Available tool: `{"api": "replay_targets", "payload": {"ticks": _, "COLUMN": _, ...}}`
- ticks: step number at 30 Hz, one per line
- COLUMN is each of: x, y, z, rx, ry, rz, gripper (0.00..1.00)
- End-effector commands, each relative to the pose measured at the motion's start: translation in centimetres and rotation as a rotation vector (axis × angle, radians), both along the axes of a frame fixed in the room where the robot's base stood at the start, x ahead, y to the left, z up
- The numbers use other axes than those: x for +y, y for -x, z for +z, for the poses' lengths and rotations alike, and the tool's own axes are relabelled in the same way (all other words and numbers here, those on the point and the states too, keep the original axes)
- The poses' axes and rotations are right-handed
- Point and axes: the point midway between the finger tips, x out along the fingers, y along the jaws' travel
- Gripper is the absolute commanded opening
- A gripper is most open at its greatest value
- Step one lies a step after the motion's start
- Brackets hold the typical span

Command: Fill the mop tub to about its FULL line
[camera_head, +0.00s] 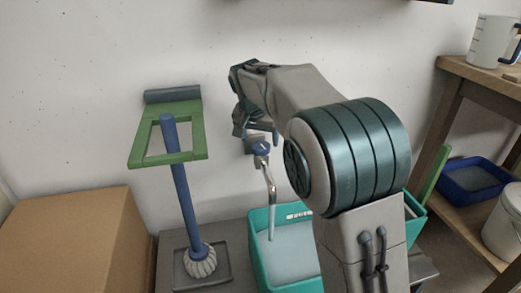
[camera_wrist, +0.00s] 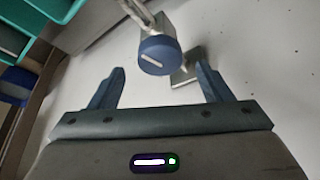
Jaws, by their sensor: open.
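The teal mop tub (camera_head: 257,262) stands on the floor-level grey platform, with a FULL mark (camera_head: 298,216) inside its back wall. Pale water (camera_head: 290,246) shows inside, its far edge just below the mark; my arm hides the tub's right part. The tap's blue knob (camera_head: 261,147) is on the wall above, also in the wrist view (camera_wrist: 157,55). A pale streak (camera_head: 272,218) drops from the spout (camera_head: 268,176) into the tub and looks like running water. My gripper (camera_wrist: 160,70) is open, its fingers on either side of the knob, with no clear contact.
A blue-handled mop (camera_head: 180,185) stands in a grey tray left of the tub, before a green wall bracket (camera_head: 168,160). A cardboard box (camera_head: 75,240) is at left. The right shelf (camera_head: 470,75) holds a jug (camera_head: 492,40), a blue tray (camera_head: 478,180) and a white bucket (camera_head: 505,225).

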Motion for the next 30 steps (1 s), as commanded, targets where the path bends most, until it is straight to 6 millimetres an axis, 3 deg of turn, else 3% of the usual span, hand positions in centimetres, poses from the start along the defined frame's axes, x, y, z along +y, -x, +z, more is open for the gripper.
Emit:
{"api": "replay_targets", "payload": {"ticks": 1, "x": -0.1, "y": -0.3, "z": -1.1, "rx": 0.001, "ry": 0.000, "rz": -0.001, "gripper": 0.72}}
{"api": "replay_targets", "payload": {"ticks": 6, "x": -0.2, "y": -0.9, "z": -2.5, "rx": 0.000, "ry": 0.000, "rz": 0.000, "gripper": 0.72}}
{"api": "replay_targets", "payload": {"ticks": 17, "x": -0.3, "y": -1.1, "z": -2.8, "rx": 0.000, "ry": -0.001, "rz": 0.000, "gripper": 0.72}}
{"api": "replay_targets", "payload": {"ticks": 22, "x": -0.3, "y": -1.1, "z": -2.7, "rx": 0.000, "ry": 0.000, "rz": 0.000, "gripper": 0.27}}
{"api": "replay_targets", "payload": {"ticks": 30, "x": -0.3, "y": -1.1, "z": -2.7, "rx": 0.001, "ry": 0.000, "rz": 0.013, "gripper": 0.27}}
